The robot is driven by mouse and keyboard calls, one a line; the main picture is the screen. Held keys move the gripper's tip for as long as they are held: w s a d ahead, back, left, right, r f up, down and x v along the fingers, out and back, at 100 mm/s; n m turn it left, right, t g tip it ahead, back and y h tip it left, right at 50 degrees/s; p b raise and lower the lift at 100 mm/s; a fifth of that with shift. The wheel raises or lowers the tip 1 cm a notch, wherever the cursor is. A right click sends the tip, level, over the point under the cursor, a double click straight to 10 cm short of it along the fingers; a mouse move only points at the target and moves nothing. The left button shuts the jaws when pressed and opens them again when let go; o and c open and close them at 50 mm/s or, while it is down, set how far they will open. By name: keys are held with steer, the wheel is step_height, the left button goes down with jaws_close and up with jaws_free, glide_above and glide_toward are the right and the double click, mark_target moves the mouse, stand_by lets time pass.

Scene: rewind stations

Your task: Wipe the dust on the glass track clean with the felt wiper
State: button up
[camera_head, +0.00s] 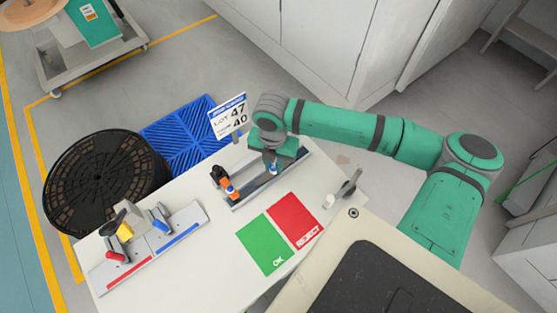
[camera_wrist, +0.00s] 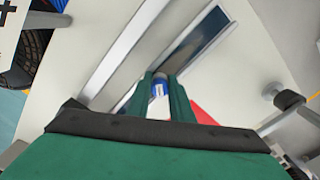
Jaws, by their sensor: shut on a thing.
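The glass track (camera_head: 267,182) is a long dark strip in a pale metal frame, lying diagonally on the white table. In the wrist view the track (camera_wrist: 196,42) runs up and to the right beyond my fingers. My gripper (camera_head: 272,168) is over the track and shut on the felt wiper's blue handle (camera_wrist: 159,88). The handle stands between the two green fingers. The wiper's felt underside is hidden, so I cannot tell whether it touches the glass. No dust can be made out on the visible glass.
An orange and black device (camera_head: 224,182) stands at the track's left end. Green OK (camera_head: 263,245) and red REJECT (camera_head: 295,220) mats lie in front. A sign (camera_head: 229,116) stands behind. A fixture with coloured handles (camera_head: 150,240) is at left. A grey lever stand (camera_head: 345,190) is at right.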

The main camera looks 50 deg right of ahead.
steer(key=shift+w+a, duration=0.25)
steer(key=shift+a, duration=0.75)
